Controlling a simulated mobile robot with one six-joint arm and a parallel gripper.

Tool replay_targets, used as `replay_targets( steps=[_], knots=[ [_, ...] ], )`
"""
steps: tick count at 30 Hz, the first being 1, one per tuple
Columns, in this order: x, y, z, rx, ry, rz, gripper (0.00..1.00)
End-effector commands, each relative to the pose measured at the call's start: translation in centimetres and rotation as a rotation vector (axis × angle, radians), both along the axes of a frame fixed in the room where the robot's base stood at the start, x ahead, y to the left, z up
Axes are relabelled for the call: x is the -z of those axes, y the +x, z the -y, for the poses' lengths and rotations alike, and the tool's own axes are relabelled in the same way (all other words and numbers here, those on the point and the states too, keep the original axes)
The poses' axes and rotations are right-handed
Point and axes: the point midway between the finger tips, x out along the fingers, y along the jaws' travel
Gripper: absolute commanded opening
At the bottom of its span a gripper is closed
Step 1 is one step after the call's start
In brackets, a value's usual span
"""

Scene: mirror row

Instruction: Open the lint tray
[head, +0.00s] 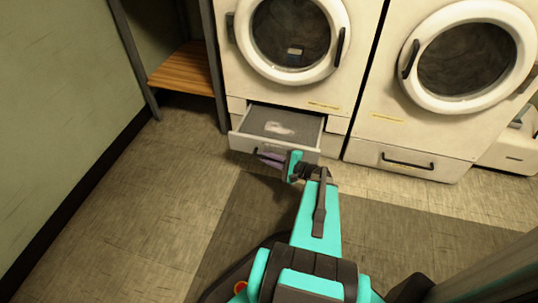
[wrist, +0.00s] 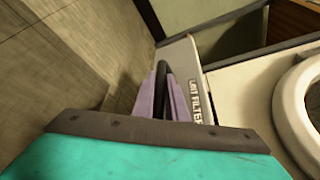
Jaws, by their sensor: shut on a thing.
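The lint tray (head: 244,142) stands pulled out from the base of the left machine. Its mesh inside and a pale clump of lint (head: 280,128) show in the head view. My gripper (head: 264,156) is at the tray's front, shut on its dark handle (wrist: 163,76). In the wrist view, the purple fingers of my gripper (wrist: 162,97) lie on both sides of the handle. The tray front (wrist: 183,62) there carries a "LINT FILTER" label. The fingers and my wrist hide part of the handle and front.
The left machine (head: 236,76) has a closed round door above the tray. The right machine (head: 375,95) has a shut lower drawer (head: 408,163). A wooden shelf (head: 183,68) stands at the left. The tiled floor (head: 150,190) left of my arm is clear.

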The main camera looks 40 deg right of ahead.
Motion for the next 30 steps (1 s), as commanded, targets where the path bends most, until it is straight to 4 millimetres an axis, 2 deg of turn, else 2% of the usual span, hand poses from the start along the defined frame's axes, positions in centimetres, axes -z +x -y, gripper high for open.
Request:
replay_targets(
  steps=[16,17,18,30],
  knots=[
    [0.22,-0.53,-0.50,0.005,-0.002,-0.005,0.00],
    [0.22,-0.53,-0.50,0.005,-0.002,-0.005,0.17],
    [0.22,-0.51,-0.52,0.004,-0.002,-0.005,0.20],
    [-0.02,-0.66,-0.54,0.002,-0.001,-0.002,0.20]
  ],
)
